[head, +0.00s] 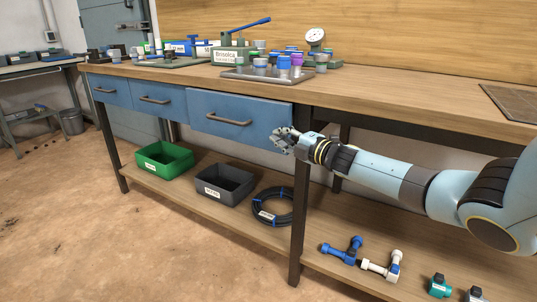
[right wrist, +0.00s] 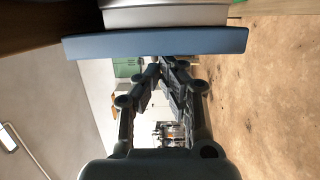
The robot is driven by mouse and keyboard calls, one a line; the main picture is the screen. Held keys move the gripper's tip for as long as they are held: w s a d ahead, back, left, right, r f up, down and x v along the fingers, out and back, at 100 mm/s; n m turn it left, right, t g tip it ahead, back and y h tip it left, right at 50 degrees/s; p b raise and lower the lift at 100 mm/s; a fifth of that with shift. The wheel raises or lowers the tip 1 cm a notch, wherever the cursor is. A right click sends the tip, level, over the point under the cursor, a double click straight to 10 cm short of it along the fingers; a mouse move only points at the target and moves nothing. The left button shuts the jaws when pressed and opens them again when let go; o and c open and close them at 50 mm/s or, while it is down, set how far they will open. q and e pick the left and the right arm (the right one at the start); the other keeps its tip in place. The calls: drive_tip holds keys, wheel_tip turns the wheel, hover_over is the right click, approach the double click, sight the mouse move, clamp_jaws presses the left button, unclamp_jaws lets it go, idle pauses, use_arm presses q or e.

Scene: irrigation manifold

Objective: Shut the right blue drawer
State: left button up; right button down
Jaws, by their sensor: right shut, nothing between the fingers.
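The right blue drawer (head: 236,114) hangs under the bench top and stands out further than the two drawers to its left. Its dark handle (head: 228,119) is on the front. In the right wrist view its blue front panel (right wrist: 150,43) crosses the top, with the pale drawer box (right wrist: 165,15) showing behind it. My right gripper (head: 279,138) is shut and empty by the lower right corner of the drawer front; I cannot tell whether it touches. Its fingers (right wrist: 167,70) also show just below the panel in the wrist view. My left gripper is out of view.
The left drawer (head: 110,92) and middle drawer (head: 154,99) look shut. A dark table leg (head: 298,210) stands near my right gripper. The lower shelf holds a green bin (head: 164,160), a dark bin (head: 224,184) and a coiled hose (head: 272,207). The floor in front is clear.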

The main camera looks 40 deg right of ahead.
drive_tip(key=shift+w+d+b, duration=0.25)
drive_tip(key=shift+d+b, duration=0.05)
drive_tip(key=shift+d, duration=0.4)
drive_tip(key=shift+w+d+b, duration=0.25)
drive_tip(key=shift+d, duration=0.4)
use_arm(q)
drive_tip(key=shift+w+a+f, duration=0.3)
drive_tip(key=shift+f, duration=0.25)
use_arm(e)
drive_tip(key=shift+r, duration=0.1)
